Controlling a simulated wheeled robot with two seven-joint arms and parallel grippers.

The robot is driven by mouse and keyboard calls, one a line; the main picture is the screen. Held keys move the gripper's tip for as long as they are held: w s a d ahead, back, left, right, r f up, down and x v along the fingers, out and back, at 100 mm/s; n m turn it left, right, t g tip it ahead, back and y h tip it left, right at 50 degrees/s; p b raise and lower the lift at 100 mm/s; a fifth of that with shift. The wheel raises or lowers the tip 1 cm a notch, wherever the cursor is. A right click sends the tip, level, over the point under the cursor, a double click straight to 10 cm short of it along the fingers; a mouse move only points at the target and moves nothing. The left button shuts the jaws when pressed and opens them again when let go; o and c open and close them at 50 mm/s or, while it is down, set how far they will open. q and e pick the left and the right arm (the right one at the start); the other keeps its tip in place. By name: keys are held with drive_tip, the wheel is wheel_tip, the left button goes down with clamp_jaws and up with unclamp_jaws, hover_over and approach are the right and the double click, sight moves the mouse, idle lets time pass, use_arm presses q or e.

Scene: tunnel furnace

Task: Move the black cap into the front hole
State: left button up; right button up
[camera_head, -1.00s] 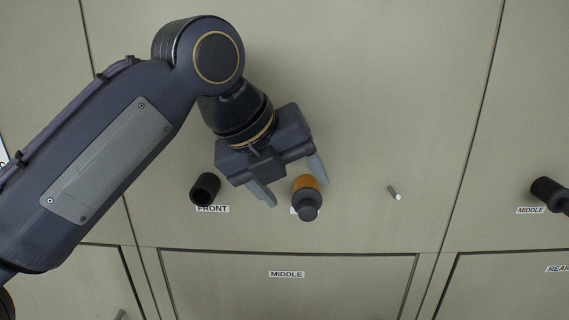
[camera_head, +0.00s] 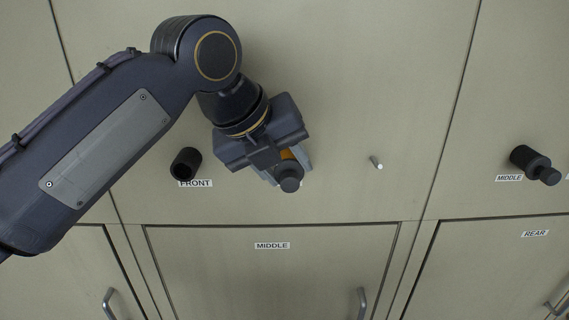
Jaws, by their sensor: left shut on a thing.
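The black cap (camera_head: 290,181) has a narrower knob end and sits at a short orange collar (camera_head: 287,155) on the beige panel. My left gripper (camera_head: 287,170) is shut around the cap and collar, with a grey finger on each side. The front hole (camera_head: 185,164) is the open end of a dark tube to the left, just above the FRONT label (camera_head: 195,183). The gripper body hides the upper part of the collar. My right gripper is not in view.
A small metal pin (camera_head: 376,162) sticks out of the panel to the right. Another dark capped tube (camera_head: 532,163) stands at the far right by a MIDDLE label (camera_head: 509,178). A MIDDLE door (camera_head: 273,270) with a handle (camera_head: 362,303) lies below. The panel between is clear.

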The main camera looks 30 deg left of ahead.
sight(285, 184)
use_arm(q)
drive_tip(key=shift+s+d, duration=0.45)
drive_tip(key=shift+s, duration=0.25)
drive_tip(key=shift+s+d, duration=0.4)
drive_tip(key=shift+s, duration=0.35)
drive_tip(key=shift+s+d, duration=0.45)
drive_tip(key=shift+s, duration=0.25)
drive_tip(key=s+d, duration=0.5)
drive_tip(key=s, duration=0.3)
drive_tip(key=shift+s, duration=0.25)
drive_tip(key=shift+d, duration=0.1)
